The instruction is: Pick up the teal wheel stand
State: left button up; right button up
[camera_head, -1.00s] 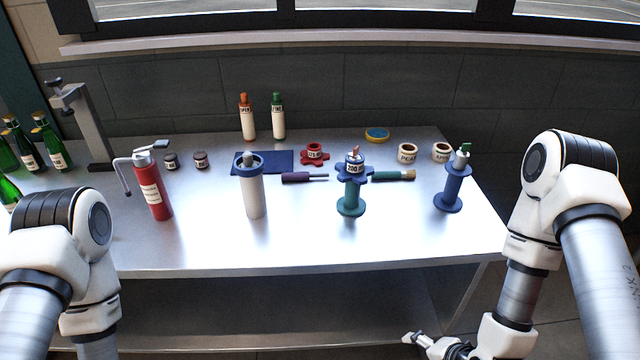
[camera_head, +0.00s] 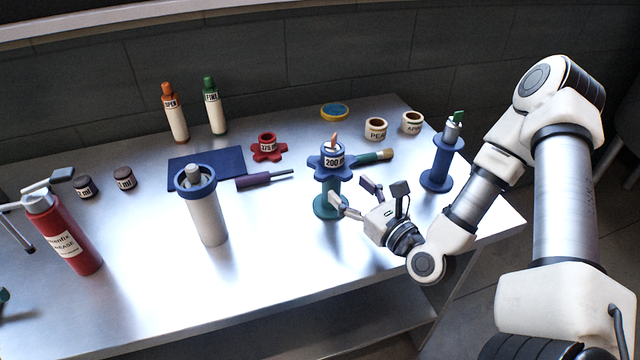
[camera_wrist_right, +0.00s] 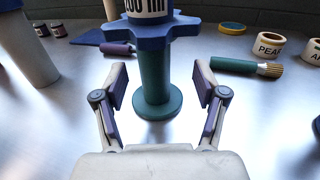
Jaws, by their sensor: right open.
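The teal wheel stand (camera_head: 328,201) stands upright on the steel table, with a blue star-shaped wheel (camera_head: 331,163) and a white piece labelled "200" on top. In the right wrist view the teal column (camera_wrist_right: 155,80) rises from its round base, and the blue wheel (camera_wrist_right: 150,38) sits above it. My right gripper (camera_head: 352,196) is open and low beside the stand. In the wrist view its fingers (camera_wrist_right: 161,90) are spread, one to each side of the column, with gaps at both sides; the column looks a little beyond or between the fingertips. My left gripper is out of view.
A blue stand (camera_head: 441,165) is right of my right gripper. A green-handled brush (camera_head: 372,158) lies behind the teal stand. A white cylinder with a blue rim (camera_head: 205,210) and a purple-handled tool (camera_head: 254,182) are to the left. A red grease can (camera_head: 67,236) stands far left.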

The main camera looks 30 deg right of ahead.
aim_at(338, 185)
jog(key=shift+w+a+r, duration=0.15)
jog(key=w, duration=0.3)
jog(key=w+a, duration=0.1)
jog(key=w, duration=0.1)
jog(key=shift+w+f, duration=0.2)
jog(key=shift+f, duration=0.05)
jog(key=shift+d+f, duration=0.1)
jog(key=c, duration=0.7)
grip_shut()
